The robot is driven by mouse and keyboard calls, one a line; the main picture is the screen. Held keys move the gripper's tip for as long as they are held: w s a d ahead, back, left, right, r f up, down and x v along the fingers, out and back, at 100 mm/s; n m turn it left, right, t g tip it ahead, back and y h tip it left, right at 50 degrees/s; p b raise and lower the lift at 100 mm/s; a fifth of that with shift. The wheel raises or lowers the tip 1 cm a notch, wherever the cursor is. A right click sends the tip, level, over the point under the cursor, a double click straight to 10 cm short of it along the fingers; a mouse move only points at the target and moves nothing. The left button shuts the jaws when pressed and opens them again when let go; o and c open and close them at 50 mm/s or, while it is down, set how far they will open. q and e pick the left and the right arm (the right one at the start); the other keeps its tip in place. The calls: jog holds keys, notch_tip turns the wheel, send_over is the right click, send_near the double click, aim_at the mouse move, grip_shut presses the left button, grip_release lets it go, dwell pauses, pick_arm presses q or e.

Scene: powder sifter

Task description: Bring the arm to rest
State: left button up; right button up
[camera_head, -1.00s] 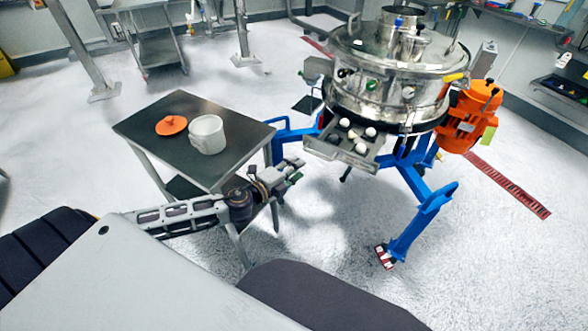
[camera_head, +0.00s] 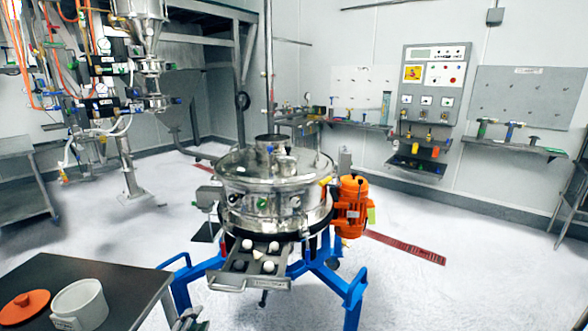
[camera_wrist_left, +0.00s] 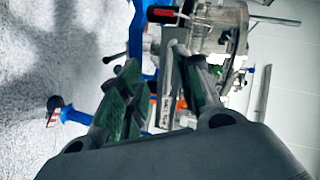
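My left gripper (camera_head: 190,319) shows only as a small part at the bottom edge of the head view, by the near right corner of the dark table. In the left wrist view its two fingers (camera_wrist_left: 160,80) stand apart with nothing between them, so it is open and empty. Beyond the fingers in that view are blue frame legs and shiny metal parts of the sifter. My right arm and gripper are not in view.
The steel sifter (camera_head: 275,185) on its blue legs, with an orange motor (camera_head: 351,205), stands ahead. The dark table (camera_head: 110,279) at lower left holds a white pot (camera_head: 80,303) and an orange lid (camera_head: 24,307).

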pick_arm(q)
jog(key=s+d+f+n+g, duration=0.2)
jog(key=s+f+n+g, duration=0.15)
jog(key=s, duration=0.35)
jog(key=s+d+f+n+g, duration=0.1)
jog(key=s+f+n+g, duration=0.1)
jog(key=s+n+g, duration=0.3)
jog(key=s+d+f+n+g, duration=0.2)
jog(key=s+n+g, duration=0.15)
jog(key=s, duration=0.45)
notch_tip(320, 180, down, 31)
jog(key=a+p, duration=0.2)
jog(key=a, duration=0.1)
jog(key=s+a+f, duration=0.4)
jog(key=s+f, duration=0.5)
jog(key=s, duration=0.2)
jog(key=s+a+f+g+p, duration=0.1)
jog(key=s+a+f, duration=0.3)
jog(key=s+f, duration=0.5)
jog(key=shift+s+f+y, duration=0.2)
jog(key=shift+s+y, duration=0.2)
jog(key=shift+s, duration=0.5)
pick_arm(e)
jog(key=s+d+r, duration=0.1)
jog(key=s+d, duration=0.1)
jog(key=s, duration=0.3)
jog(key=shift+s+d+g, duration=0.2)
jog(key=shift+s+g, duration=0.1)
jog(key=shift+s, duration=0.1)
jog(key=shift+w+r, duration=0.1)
